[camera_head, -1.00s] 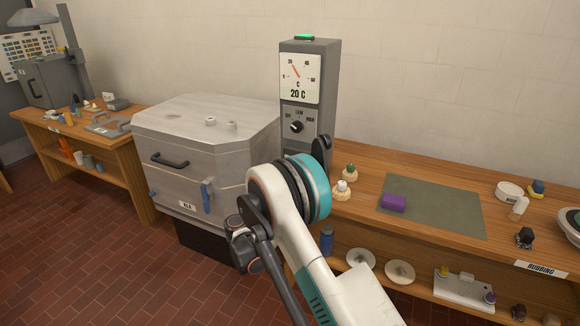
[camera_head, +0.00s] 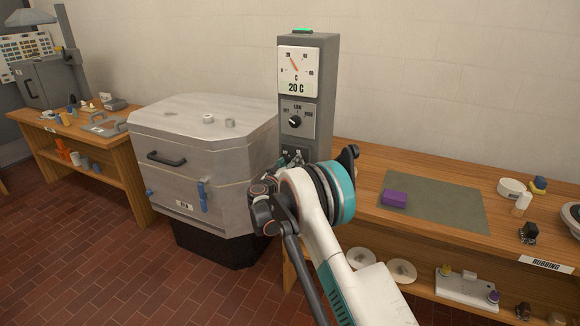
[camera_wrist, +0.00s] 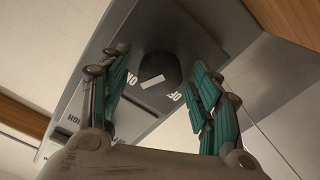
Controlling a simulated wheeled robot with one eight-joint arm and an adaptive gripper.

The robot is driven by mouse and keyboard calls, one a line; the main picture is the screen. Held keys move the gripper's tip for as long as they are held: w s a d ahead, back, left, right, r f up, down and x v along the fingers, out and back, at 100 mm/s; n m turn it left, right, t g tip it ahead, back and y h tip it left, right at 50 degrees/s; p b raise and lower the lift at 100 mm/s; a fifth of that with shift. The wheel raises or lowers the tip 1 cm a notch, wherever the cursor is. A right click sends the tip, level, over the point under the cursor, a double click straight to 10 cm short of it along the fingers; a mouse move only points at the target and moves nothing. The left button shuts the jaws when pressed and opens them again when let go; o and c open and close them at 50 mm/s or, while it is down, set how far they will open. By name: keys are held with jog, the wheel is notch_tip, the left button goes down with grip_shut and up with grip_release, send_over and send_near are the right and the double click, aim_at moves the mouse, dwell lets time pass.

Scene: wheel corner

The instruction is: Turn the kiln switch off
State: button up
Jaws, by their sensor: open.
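The grey kiln control column (camera_head: 318,85) stands between the kiln and the bench. Its dial face (camera_head: 296,70) reads 20 C. Below it is a black knob (camera_head: 294,122) marked OFF, LOW, HIGH. A lower panel is mostly hidden by my arm in the head view. The wrist view shows a dark switch knob (camera_wrist: 158,58) with a pale mark, beside ON and OFF lettering; I cannot tell which its mark points to. My gripper (camera_wrist: 160,72) is open, its green-padded fingers on either side of this knob; contact is unclear. It also shows near the column (camera_head: 290,158).
The grey kiln (camera_head: 215,135) is left of the column, with a front handle (camera_head: 166,158) and blue latches. The wooden bench (camera_head: 365,165) to the right holds a mat (camera_head: 440,205) and a purple block (camera_head: 395,198). A green lamp (camera_head: 302,30) tops the column.

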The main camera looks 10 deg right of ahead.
jog(key=shift+c, duration=0.4)
jog(key=c, duration=1)
jog(key=shift+o, duration=0.2)
jog(key=shift+n, duration=0.4)
jog(key=shift+w+a+f+n, duration=0.1)
jog(key=shift+f+n, duration=0.05)
jog(key=shift+n, duration=4.1)
jog(key=shift+f+n, duration=0.1)
jog(key=shift+n, duration=4.15)
jog(key=o, duration=1)
